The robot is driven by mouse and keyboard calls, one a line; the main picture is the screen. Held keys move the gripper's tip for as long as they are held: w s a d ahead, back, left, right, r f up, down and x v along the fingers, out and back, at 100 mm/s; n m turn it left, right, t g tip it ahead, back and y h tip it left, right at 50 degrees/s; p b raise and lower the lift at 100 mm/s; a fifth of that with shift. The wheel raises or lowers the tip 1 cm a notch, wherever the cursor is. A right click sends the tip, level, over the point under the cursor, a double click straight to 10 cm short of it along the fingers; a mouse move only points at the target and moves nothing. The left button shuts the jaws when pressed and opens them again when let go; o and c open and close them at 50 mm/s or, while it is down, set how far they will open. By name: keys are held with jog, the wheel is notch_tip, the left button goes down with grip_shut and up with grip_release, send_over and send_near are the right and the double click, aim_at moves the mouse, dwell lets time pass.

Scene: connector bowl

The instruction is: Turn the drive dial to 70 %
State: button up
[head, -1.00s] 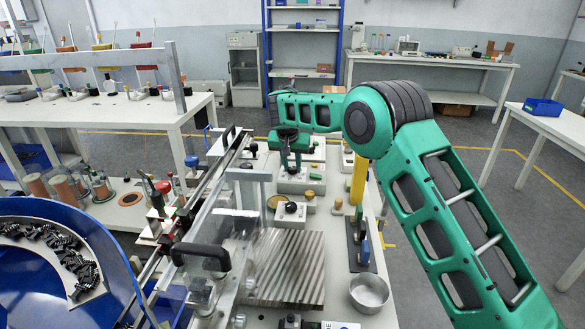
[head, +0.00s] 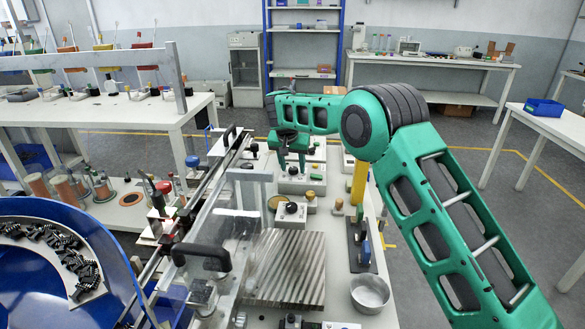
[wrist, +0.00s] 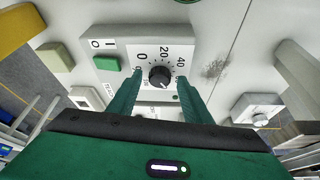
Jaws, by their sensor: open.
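The drive dial (wrist: 160,77) is a dark round knob on a light control box (wrist: 180,42), shown in the wrist view. Its scale reads 0, 20 and 40, with further marks partly hidden. I cannot read the pointer's setting clearly. My gripper (wrist: 160,88) is open, with one green finger to each side of the dial; contact is not visible. In the head view my gripper (head: 291,155) points down over the boxes on the bench, and the dial cannot be made out there.
A green button (wrist: 106,63) sits left of the dial on the same box. Another knob box (wrist: 258,109) stands to the right. In the head view, a yellow post (head: 359,180), a ribbed metal plate (head: 285,268), a metal bowl (head: 369,294) and a blue bowl feeder (head: 110,240) are nearby.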

jog(key=v, duration=1)
jog(key=shift+r, duration=0.35)
